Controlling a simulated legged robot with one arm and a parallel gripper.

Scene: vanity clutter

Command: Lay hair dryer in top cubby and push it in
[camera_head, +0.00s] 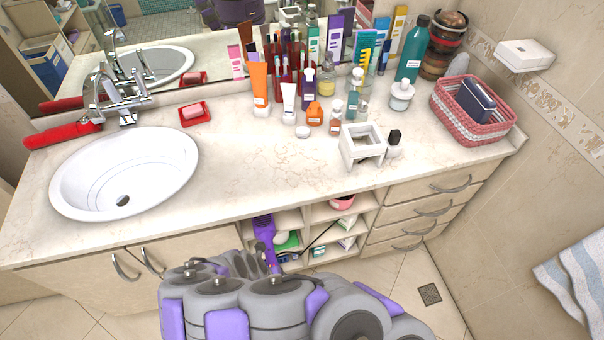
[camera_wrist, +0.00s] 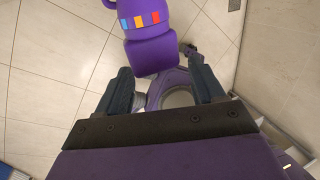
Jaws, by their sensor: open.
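A purple item (camera_head: 264,230), which looks like the hair dryer, is at the left of the open cubbies under the counter in the head view. Its upper end is at the top cubby (camera_head: 290,218) and its lower part hangs down in front. My gripper (camera_wrist: 159,62) is open in the wrist view, its two dark fingers wide apart with nothing clamped between them. Beyond the fingertips is a purple shape (camera_wrist: 150,48) with small coloured squares; I cannot tell whether it is the dryer or part of my body.
A pink bowl-like thing (camera_head: 342,202) sits in the right cubby, with a dark cord below it. Drawers (camera_head: 432,190) stand to the right and cabinet doors to the left. Bottles crowd the back of the counter (camera_head: 250,170).

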